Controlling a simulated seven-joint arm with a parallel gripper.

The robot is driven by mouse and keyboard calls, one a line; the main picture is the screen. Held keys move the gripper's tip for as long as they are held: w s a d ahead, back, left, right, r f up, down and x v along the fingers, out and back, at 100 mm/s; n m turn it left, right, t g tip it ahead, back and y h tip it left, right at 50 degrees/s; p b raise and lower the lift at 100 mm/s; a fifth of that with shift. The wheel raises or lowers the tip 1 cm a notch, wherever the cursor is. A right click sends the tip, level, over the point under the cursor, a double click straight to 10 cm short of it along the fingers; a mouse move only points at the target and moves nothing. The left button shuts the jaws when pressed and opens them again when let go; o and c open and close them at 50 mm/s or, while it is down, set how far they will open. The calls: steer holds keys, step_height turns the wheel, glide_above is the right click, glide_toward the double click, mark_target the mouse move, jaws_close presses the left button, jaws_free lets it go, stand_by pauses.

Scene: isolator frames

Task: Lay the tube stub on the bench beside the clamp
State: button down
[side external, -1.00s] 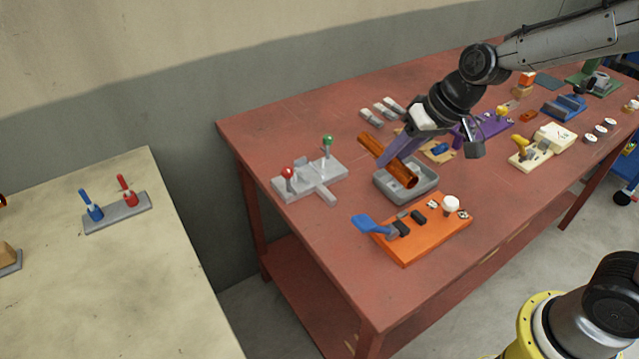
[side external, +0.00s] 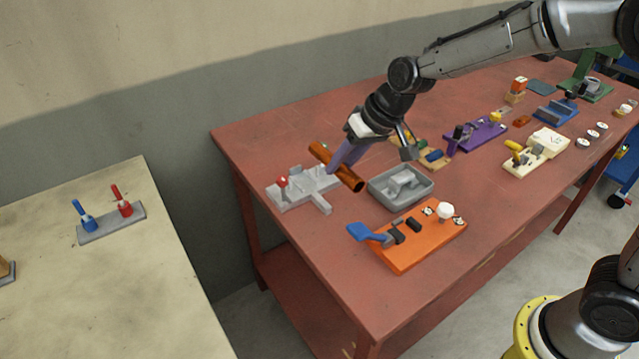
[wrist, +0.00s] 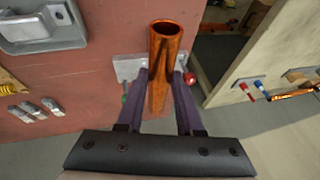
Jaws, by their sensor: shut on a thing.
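The tube stub is a copper-coloured tube (side external: 350,178), held tilted in the side view. It also shows in the wrist view (wrist: 165,45), between my purple fingers. My gripper (side external: 343,158) is shut on it and appears to hold it above the bench (side external: 300,235), over the right part of a grey fixture (side external: 290,193) with a red knob. The fixture's green knob is hidden in the side view but shows in the wrist view (wrist: 124,98). I cannot tell for sure which fixture is the clamp.
A grey tray (side external: 375,197) stands right of the tube. An orange board (side external: 425,245) with a blue lever (side external: 362,232) lies in front of it. A purple fixture (side external: 485,135) and a cream one (side external: 530,160) stand further right. Bare bench lies left of the orange board.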

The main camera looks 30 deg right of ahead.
glide_toward(313, 194)
steer(key=shift+w+a+f, duration=0.65)
steer(key=shift+w+f, duration=0.05)
steer(key=shift+w, duration=0.2)
steer(key=f, duration=0.3)
steer(key=shift+w+a+f, duration=0.1)
steer(key=shift+w, duration=0.2)
steer(key=shift+s+f, duration=0.1)
steer(key=shift+f, duration=0.35)
steer(key=c, duration=0.8)
jaws_free()
steer(key=shift+f, duration=0.1)
steer(key=shift+c, duration=0.2)
steer(key=o, duration=0.3)
